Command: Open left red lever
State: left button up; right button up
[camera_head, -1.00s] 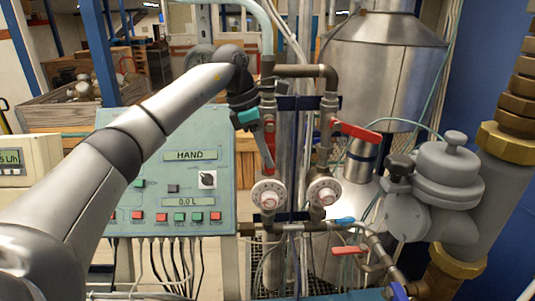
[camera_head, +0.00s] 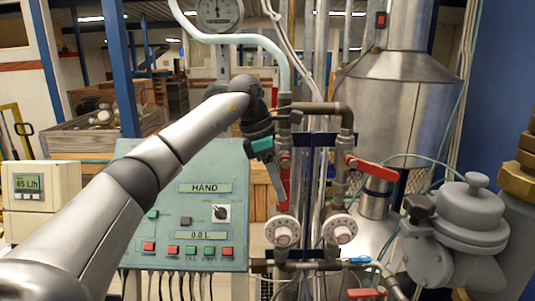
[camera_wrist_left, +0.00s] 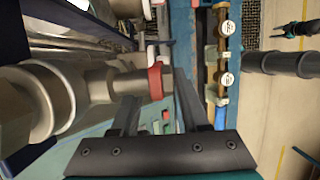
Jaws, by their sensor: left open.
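The left red lever (camera_head: 285,180) hangs almost straight down along the left vertical pipe, above a white round dial. My left gripper (camera_head: 274,186) comes in from the left with its fingers pointing down beside this lever. In the left wrist view my left gripper (camera_wrist_left: 154,90) is open, its two dark fingers spread apart. A red part (camera_wrist_left: 155,80) on a pipe shows between the fingers there; whether they touch it I cannot tell. My right gripper is out of view.
Another red lever (camera_head: 372,168) points right from the right pipe. Two white dials (camera_head: 283,234) sit below the levers. A teal control panel (camera_head: 183,205) stands left behind my arm. A grey meter (camera_head: 460,215) stands at the right, and a lower red lever (camera_head: 365,293) is at the bottom.

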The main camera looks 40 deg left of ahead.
pick_arm(q)
jog(key=v, duration=1.3)
jog(key=shift+s+r, duration=0.15)
jog(key=shift+r, duration=0.15)
jog(key=shift+a, duration=0.1)
